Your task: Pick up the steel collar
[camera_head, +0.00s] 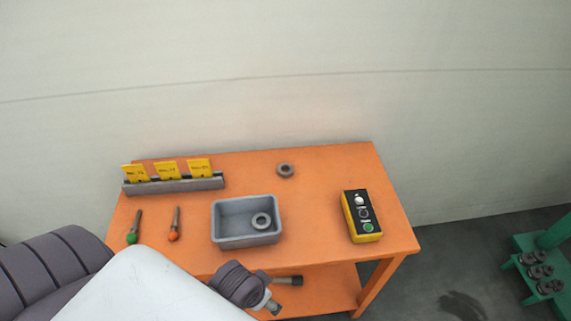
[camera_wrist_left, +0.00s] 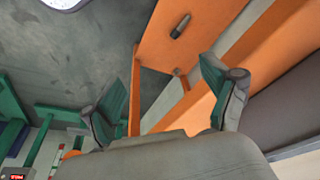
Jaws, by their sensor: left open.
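Two grey ring-shaped parts show in the head view. One ring (camera_head: 286,170) lies flat on the orange table towards the back. The other ring (camera_head: 261,221) lies inside a grey bin (camera_head: 216,232). I cannot tell from their looks which one is the steel collar. My left arm comes in from the lower left, in front of the table. In the left wrist view my left gripper (camera_wrist_left: 158,102) is open, with its fingers spread wide and nothing between them. No ring shows in that view. My right gripper is not in view.
On the orange table (camera_head: 330,165) stand a rack (camera_head: 175,186) with yellow cards, a green-tipped tool (camera_head: 133,228), an orange-tipped tool (camera_head: 174,225) and a yellow-black button box (camera_head: 361,216). The tabletop around the back ring is clear. A green stand (camera_head: 545,262) is at the right.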

